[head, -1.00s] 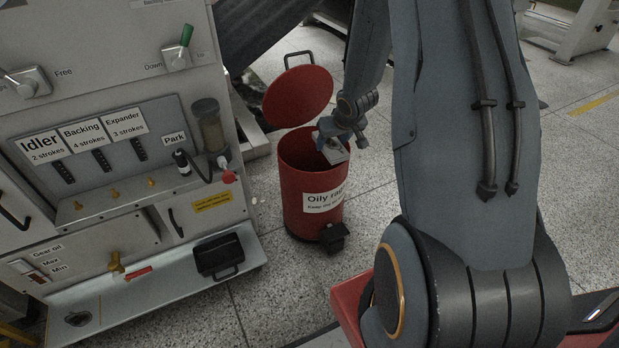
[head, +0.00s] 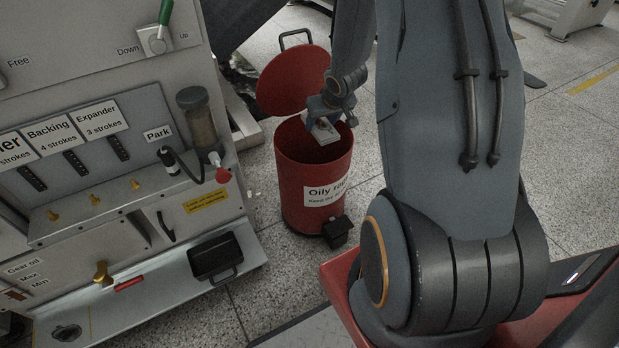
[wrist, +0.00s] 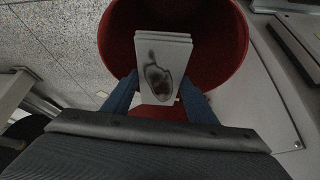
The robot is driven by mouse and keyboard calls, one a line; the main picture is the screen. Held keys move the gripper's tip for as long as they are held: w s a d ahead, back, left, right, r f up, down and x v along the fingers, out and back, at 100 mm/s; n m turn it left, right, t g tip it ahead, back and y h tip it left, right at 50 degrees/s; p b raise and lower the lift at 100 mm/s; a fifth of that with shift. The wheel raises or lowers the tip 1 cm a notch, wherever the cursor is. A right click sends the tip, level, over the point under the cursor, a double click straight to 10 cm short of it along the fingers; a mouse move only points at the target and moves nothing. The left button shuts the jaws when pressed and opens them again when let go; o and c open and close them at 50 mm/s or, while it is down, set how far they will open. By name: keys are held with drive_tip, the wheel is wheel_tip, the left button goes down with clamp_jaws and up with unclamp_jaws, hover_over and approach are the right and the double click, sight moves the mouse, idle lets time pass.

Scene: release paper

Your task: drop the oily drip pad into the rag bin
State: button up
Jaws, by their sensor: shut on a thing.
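The oily drip pad (head: 325,132) is a pale, flat, layered piece held at the mouth of the rag bin. In the wrist view the pad (wrist: 163,72) shows a dark oily stain and sits between my two blue fingers, over the bin's red interior. My gripper (head: 322,115) is shut on the pad and points down at the bin opening. The rag bin (head: 299,190) is a red round can with an "Oily rags" label. Its lid (head: 292,78) stands open at the back. The wrist view also shows the bin's rim (wrist: 243,40) around the pad.
A grey machine panel (head: 95,150) with levers and labels stands left of the bin. A black tray with a handle (head: 215,256) lies on its lower ledge. A black pedal (head: 338,232) sits at the bin's front. Speckled floor is open at right.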

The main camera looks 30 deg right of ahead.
sight(322, 128)
drive_tip(key=shift+f+b, duration=1.75)
drive_tip(key=shift+b, duration=0.25)
drive_tip(key=o, duration=1.2)
drive_tip(key=shift+r, duration=0.15)
drive_tip(key=p+v, duration=0.4)
drive_tip(key=v, duration=0.3)
drive_tip(key=shift+s+r, duration=0.15)
drive_tip(key=shift+r, duration=0.15)
